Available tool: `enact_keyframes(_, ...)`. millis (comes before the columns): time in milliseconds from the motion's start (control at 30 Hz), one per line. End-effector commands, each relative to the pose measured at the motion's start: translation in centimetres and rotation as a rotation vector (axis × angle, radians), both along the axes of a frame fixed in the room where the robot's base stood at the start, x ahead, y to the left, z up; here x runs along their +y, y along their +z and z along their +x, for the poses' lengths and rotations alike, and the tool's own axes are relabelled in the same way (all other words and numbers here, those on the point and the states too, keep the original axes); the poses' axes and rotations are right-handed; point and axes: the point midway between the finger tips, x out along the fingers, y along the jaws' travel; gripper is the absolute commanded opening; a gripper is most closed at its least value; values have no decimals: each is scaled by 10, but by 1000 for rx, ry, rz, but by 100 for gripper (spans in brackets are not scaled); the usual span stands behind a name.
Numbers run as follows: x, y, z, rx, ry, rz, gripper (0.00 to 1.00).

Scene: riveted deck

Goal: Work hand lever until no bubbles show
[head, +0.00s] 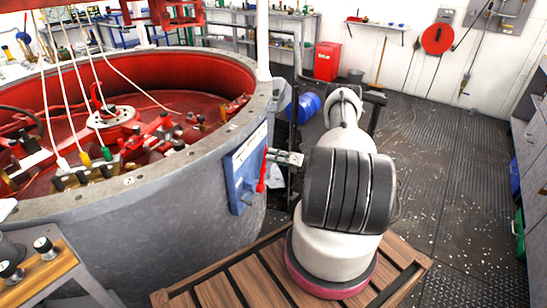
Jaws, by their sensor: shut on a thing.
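A red hand lever (262,172) stands upright at a blue panel (236,187) on the outer wall of a large grey round tank (150,240). My gripper (272,157) reaches in from the right and is shut on the upper part of the lever. My arm's dark ribbed section blocks part of the view to the right of the panel. A pale plate (248,143) is on the upper part of the panel; its marks are too small to read. I cannot make out any bubbles or a sight glass.
Slatted wooden decking (220,288) lies in front of the tank. Inside the tank are red fittings and white hoses. A red cabinet (327,61) and a blue drum (303,107) stand behind. The dark floor (445,150) at right is mostly open, with pale specks, beside grey cabinets (535,150).

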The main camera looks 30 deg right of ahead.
Motion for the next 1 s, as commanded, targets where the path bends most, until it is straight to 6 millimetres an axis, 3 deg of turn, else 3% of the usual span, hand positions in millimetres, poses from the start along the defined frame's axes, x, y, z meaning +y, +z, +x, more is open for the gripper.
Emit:
enact_keyframes(100,-3,1,1,-3,-6,-4,0)
enact_keyframes(133,-3,1,1,-2,-5,-4,25)
enact_keyframes(233,-3,1,0,-2,-5,-4,41)
enact_keyframes(467,-10,0,-10,-1,-6,-3,42)
enact_keyframes(800,-48,0,-72,-1,-5,-2,45)
enact_keyframes(1000,-62,0,-95,0,-2,-2,45)
